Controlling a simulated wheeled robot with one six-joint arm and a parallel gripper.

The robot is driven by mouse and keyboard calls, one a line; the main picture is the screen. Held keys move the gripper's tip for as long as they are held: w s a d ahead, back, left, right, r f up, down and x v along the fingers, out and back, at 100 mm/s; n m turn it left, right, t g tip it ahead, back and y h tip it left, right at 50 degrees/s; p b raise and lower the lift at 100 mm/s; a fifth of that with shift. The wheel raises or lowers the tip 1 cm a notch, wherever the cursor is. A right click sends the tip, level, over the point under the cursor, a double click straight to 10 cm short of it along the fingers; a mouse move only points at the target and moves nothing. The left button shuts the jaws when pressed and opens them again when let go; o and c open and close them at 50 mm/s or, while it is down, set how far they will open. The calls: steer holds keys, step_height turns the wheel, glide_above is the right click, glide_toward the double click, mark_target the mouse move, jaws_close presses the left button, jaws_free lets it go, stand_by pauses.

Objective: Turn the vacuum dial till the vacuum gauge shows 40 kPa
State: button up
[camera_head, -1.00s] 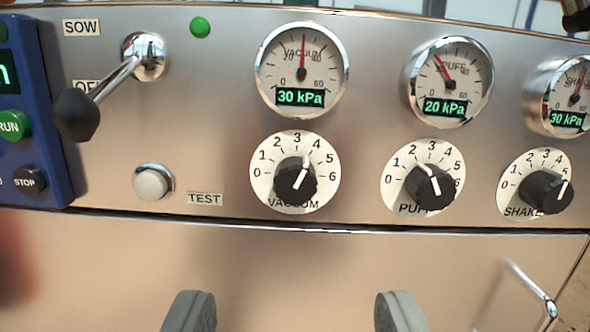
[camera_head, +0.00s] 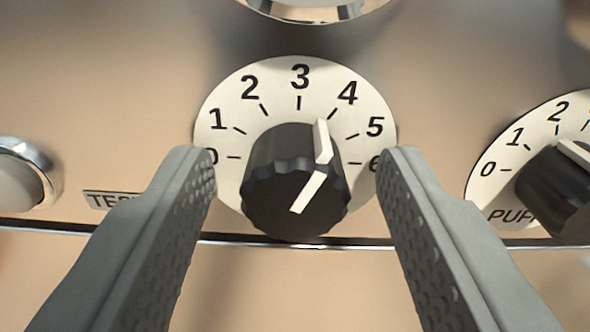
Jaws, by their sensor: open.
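The vacuum dial (camera_head: 295,185) is a black ribbed knob with a white pointer line, in front of a white scale plate numbered 0 to 6. The pointer leans up and to the right, roughly toward the 4. My gripper (camera_head: 298,168) is open, with one grey fingertip on each side of the knob. Gaps show between the fingertips and the knob. The fingertips cover parts of the plate near the 0 and the 6. Only the lower chrome rim of the vacuum gauge (camera_head: 315,12) shows at the top edge, so its reading is out of view.
The puff dial (camera_head: 560,185) stands to the right, partly cut off. A round white button (camera_head: 18,172) sits at the left, near the TEST label (camera_head: 112,200), which my left finger partly covers. A panel seam runs just below the knob.

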steer(key=c, duration=1)
steer(key=shift+o, duration=0.2)
steer(key=m, duration=0.3)
steer(key=shift+m, duration=2.1)
steer(key=o, duration=1)
steer(key=shift+d, duration=0.1)
steer(key=shift+c, duration=0.2)
